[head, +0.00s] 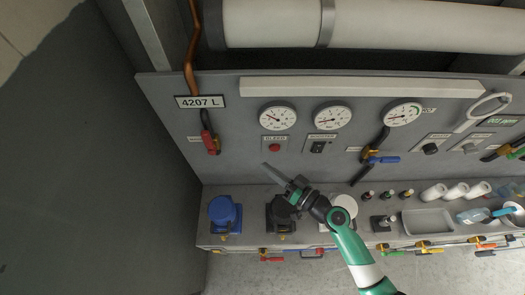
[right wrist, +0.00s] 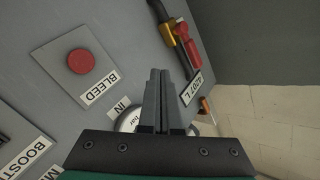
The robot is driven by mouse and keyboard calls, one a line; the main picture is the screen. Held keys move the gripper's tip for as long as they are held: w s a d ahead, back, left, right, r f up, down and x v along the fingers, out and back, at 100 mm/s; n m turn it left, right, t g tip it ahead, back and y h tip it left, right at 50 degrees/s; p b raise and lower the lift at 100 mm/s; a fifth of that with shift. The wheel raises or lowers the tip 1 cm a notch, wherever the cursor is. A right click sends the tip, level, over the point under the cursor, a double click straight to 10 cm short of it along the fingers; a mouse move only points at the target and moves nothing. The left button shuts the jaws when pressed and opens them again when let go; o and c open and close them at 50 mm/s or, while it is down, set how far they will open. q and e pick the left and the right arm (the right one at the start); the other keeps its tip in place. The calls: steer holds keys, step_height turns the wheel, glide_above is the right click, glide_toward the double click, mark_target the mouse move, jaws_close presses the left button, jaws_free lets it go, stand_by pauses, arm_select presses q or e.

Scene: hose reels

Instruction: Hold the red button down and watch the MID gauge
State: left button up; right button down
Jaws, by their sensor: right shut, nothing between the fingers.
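The red button (head: 274,147) sits on the grey panel under a gauge, beside the BLEED label; it also shows in the right wrist view (right wrist: 81,61). My right gripper (head: 267,167) is shut and empty, a little below the button in the head view. In the right wrist view its fingers (right wrist: 160,75) lie to the right of the button, clearly apart from it. Three round white gauges line the panel: left (head: 278,115), middle (head: 332,117) and right (head: 403,112). I cannot read which is marked MID. The gripper partly hides a gauge beside the IN label (right wrist: 120,106). My left gripper is out of view.
A black switch (head: 318,147) sits right of the button. A red-handled valve (head: 209,143) hangs at the left, under the 4207 L sign (head: 200,102). A blue-handled valve (head: 382,159) is at the right. A blue reel (head: 225,211) and other items stand on the shelf below.

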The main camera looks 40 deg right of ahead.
mark_target(275, 149)
steer(key=s+d+f+m+g+h+b, duration=0.1)
steer(key=s+f, duration=0.2)
steer(key=f, duration=0.3)
steer(key=shift+s+d, duration=0.25)
steer(key=shift+s, duration=0.15)
steer(key=shift+f, duration=0.1)
steer(key=w+d, duration=0.5)
steer(key=w, duration=0.1)
steer(key=shift+w+d, duration=0.3)
steer(key=shift+w, duration=0.1)
steer(key=shift+w+d+b, duration=0.1)
steer(key=shift+b, duration=0.35)
stand_by(1.0)
